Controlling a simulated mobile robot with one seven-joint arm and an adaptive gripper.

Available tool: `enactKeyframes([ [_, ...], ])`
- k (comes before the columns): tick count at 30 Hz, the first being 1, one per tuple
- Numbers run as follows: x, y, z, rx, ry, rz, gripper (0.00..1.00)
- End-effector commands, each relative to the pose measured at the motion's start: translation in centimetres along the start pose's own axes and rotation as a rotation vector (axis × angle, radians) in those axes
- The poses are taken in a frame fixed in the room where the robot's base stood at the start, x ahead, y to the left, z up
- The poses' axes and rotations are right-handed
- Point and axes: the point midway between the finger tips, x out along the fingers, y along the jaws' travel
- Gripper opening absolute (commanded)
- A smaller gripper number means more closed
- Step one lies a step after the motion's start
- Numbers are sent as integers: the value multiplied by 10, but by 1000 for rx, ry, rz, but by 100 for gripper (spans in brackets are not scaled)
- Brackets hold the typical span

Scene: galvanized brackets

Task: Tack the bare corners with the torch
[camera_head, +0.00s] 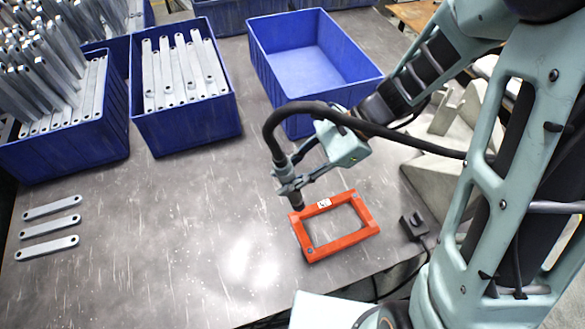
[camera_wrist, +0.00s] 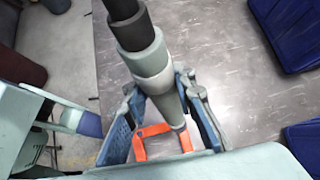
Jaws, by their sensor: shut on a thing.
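My gripper (camera_head: 291,184) is shut on the torch (camera_head: 280,153), a grey and black tool with a thick black hose. The torch points down, with its dark nozzle by the far left corner of the orange rectangular frame (camera_head: 343,243). I cannot tell if the nozzle touches it. The frame lies flat on the table, with a small pale label on its far bar and a dark round spot at its near left corner. In the wrist view the torch (camera_wrist: 150,58) sits between both fingers, and part of the frame (camera_wrist: 154,130) shows beyond. Weld marks are too small to make out.
Three flat grey bars (camera_head: 50,227) lie at the table's left. Blue bins of grey bars (camera_head: 188,134) stand at the back left; an empty blue bin (camera_head: 310,62) stands behind the torch. A small black block (camera_head: 414,226) is right of the frame. The table's front middle is clear.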

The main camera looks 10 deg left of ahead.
Motion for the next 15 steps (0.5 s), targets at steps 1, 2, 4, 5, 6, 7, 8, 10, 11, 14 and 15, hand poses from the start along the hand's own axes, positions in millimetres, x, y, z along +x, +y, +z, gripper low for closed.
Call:
enactKeyframes([
  [1, -1, 1, 3, 6, -11, 3, 0],
  [2, -1, 2, 4, 9, -16, 4, 0],
  [4, 0, 3, 6, 13, -23, 6, 0],
  [5, 0, 3, 6, 14, -25, 6, 0],
  [6, 1, 3, 5, 15, -26, 7, 0],
  [7, 2, 4, 4, 15, -27, 7, 0],
  [8, 3, 4, 3, 16, -27, 7, 0],
  [10, 6, 4, 0, 15, -27, 7, 0],
  [11, 8, 4, -2, 15, -27, 7, 0],
  [14, 15, 6, -9, 14, -26, 7, 0],
  [15, 18, 6, -12, 14, -26, 7, 0],
])
